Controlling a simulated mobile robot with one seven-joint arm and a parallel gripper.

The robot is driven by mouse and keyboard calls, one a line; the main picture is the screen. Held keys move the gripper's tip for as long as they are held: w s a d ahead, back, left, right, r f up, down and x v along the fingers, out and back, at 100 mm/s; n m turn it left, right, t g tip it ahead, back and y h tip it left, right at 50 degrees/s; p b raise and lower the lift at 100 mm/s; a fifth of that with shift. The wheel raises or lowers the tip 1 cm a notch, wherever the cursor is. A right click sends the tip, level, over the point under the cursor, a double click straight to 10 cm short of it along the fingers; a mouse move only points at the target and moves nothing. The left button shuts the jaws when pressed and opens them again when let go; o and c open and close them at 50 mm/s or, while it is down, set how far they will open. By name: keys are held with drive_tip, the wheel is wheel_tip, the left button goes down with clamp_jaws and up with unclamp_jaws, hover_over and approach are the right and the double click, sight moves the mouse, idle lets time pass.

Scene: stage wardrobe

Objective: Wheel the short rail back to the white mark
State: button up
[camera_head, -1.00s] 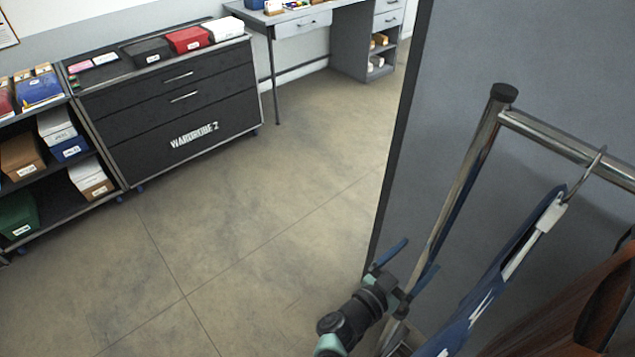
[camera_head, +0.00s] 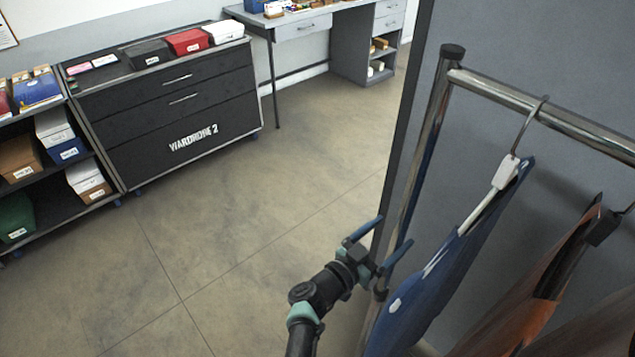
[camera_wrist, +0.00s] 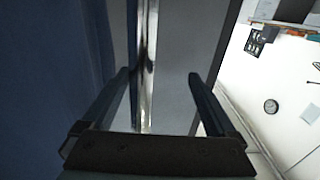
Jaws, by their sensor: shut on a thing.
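The short rail is a chrome clothes rail with an upright post (camera_head: 426,140) and a top bar (camera_head: 560,120), at the right of the head view. A blue garment (camera_head: 445,275) and a brown garment (camera_head: 545,290) hang from it. My gripper (camera_head: 396,230) is shut on the near upright post, with a finger on either side. In the wrist view the post (camera_wrist: 147,60) runs between the fingers of my gripper (camera_wrist: 159,73). The rail's foot and wheels are hidden or out of frame. No white mark shows on the visible floor.
A tall grey panel (camera_head: 560,45) stands close behind the rail. A black drawer cabinet (camera_head: 185,125), a shelf unit (camera_head: 75,160) with boxes and a grey desk (camera_head: 305,25) line the back wall. The floor (camera_head: 240,220) between is clear.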

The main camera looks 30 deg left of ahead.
drive_tip(key=w+a+b, duration=0.2)
drive_tip(key=a+b, duration=0.8)
drive_tip(key=b, duration=0.2)
drive_tip(key=w+a+b, duration=0.3)
drive_tip(key=a+b, duration=0.7)
drive_tip(key=b, duration=0.3)
drive_tip(key=shift+w+f, duration=0.15)
drive_tip(key=shift+w, duration=0.2)
idle(0.6)
drive_tip(key=a+b, duration=0.1)
drive_tip(key=b, duration=0.3)
drive_tip(key=shift+w, duration=0.15)
drive_tip(key=shift+d+r+p, duration=0.25)
drive_tip(key=shift+p, duration=0.6)
drive_tip(key=shift+d+p, duration=0.5)
drive_tip(key=shift+p, duration=0.95)
drive_tip(key=shift+f, duration=0.1)
